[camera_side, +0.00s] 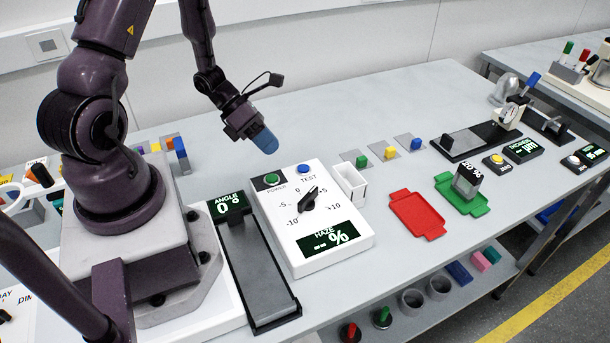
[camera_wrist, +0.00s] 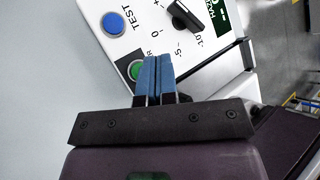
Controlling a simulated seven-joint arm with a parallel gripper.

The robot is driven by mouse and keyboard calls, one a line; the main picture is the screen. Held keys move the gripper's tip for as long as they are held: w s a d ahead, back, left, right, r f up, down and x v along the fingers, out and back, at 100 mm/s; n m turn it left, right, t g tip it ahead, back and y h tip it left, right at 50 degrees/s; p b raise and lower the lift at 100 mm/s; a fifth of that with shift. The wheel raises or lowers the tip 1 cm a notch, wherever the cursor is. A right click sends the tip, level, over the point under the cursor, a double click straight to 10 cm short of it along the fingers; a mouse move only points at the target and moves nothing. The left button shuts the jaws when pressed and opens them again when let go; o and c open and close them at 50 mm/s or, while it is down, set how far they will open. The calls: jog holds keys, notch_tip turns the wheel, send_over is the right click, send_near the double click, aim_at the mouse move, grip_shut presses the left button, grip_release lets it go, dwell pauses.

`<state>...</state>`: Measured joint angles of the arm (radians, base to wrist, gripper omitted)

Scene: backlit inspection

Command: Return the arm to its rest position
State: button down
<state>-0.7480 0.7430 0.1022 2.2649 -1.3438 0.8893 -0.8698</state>
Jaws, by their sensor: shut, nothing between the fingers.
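My gripper (camera_side: 265,141) hangs over the table behind the white haze meter, clear of the table top in the side view. Its blue fingers are shut together with nothing between them, as the wrist view also shows (camera_wrist: 159,72). The haze meter (camera_side: 353,240) has a green POWER button (camera_side: 271,180), a blue TEST button (camera_side: 303,169), a black knob (camera_side: 309,199) and a display reading "HAZE --%". In the wrist view the green button (camera_wrist: 136,70) shows just beyond the fingertips, partly covered by them, and the blue button (camera_wrist: 114,22) is to the upper left.
A white open box (camera_side: 349,185) stands right of the meter. The angle unit (camera_side: 262,289) is left of the meter. The table behind the meter is mostly clear.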

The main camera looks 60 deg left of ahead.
jog(key=s+d+r+m+y, duration=0.2)
jog(key=d+r+m, duration=0.2)
jog(key=r+m, duration=0.5)
jog(key=s+d+r+m+y, duration=0.2)
jog(key=r+m, duration=0.6)
jog(key=m, duration=0.5)
jog(key=s+d+r+m+y, duration=0.3)
jog(key=d+r+m, duration=0.2)
jog(key=r+m, duration=0.4)
jog(key=m, duration=0.2)
jog(key=shift+s+d+r+m+g, duration=0.25)
jog(key=shift+d+r+m+g, duration=0.05)
jog(key=shift+d+m, duration=0.1)
